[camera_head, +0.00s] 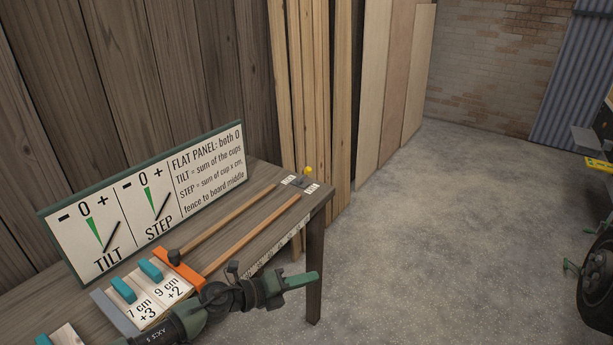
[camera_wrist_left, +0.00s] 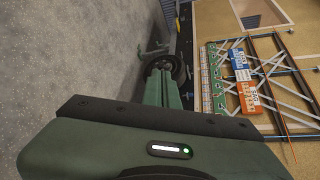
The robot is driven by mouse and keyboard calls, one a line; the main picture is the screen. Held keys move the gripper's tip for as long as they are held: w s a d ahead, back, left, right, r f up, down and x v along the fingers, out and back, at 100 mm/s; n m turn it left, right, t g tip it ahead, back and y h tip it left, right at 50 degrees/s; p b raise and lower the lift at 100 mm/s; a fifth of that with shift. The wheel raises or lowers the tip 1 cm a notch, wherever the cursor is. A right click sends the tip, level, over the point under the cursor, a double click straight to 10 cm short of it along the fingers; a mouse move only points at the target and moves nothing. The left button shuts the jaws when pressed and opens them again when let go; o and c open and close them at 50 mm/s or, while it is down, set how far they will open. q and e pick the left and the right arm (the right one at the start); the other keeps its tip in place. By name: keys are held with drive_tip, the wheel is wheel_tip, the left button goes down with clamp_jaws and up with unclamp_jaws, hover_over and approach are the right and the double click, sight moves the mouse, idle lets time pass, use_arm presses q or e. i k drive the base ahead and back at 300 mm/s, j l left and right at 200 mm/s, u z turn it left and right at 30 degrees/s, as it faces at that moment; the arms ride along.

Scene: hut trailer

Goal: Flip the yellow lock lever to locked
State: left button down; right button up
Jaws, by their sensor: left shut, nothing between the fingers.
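The yellow lock lever (camera_head: 308,171) shows as a small yellow knob at the far right end of the wooden workbench (camera_head: 321,197). Two small white labels are beside it, too small to read, and I cannot tell which way the lever is set. My left gripper (camera_head: 314,278) reaches in from the lower left, in front of the bench's near edge. It is shut and empty, apart from the lever and well nearer to me. In the left wrist view its green fingers (camera_wrist_left: 164,88) are together and the lever does not show. My right gripper is not in view.
An orange fence (camera_head: 184,271) and two wooden rails (camera_head: 250,235) lie on the bench. A sign board (camera_head: 150,195) stands behind. Open floor (camera_head: 430,240) lies to the right.

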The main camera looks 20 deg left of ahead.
sight(308, 170)
drive_tip(key=i+j, duration=1.25)
